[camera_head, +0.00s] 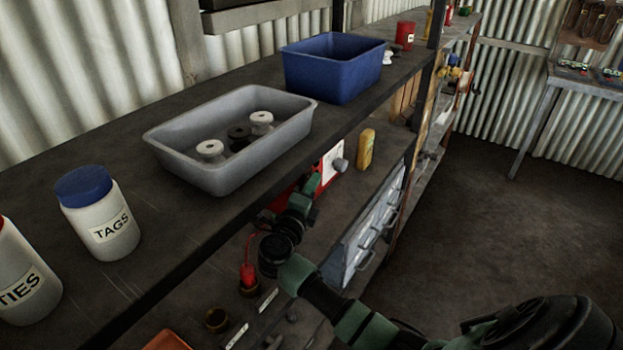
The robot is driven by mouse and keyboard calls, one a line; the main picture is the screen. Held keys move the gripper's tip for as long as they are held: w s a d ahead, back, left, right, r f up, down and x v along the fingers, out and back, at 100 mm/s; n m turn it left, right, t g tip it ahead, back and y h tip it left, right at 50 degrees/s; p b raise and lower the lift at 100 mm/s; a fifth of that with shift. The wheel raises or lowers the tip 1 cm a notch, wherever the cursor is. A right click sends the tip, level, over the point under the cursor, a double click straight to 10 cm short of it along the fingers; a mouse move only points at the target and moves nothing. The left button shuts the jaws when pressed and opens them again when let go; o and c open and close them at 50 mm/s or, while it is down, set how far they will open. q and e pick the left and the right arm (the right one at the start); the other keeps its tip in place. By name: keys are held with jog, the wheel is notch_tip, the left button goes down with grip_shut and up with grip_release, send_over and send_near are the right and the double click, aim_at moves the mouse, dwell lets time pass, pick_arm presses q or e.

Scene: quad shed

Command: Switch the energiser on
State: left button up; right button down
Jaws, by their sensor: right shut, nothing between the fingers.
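The energiser (331,160) looks like a red box with a white front panel, on the lower shelf below the grey tray. A grey knob (340,165) sticks out from its panel. The upper shelf and my arm hide part of the box. My right arm comes in from the lower right and bends up toward the box. My right gripper (314,187) is shut and empty, close to the lower front of the energiser. I cannot tell whether it touches the box. The switch's position cannot be made out. My left gripper is out of view.
The upper shelf holds a grey tray (213,179) of spools, a blue bin (325,78) and a TAGS jar (100,222). A yellow object (366,149) stands right of the energiser. A red lead (248,275) lies left of my arm. The floor at right is clear.

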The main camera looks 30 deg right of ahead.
jog(key=shift+w+a, duration=0.1)
jog(key=shift+w, duration=0.1)
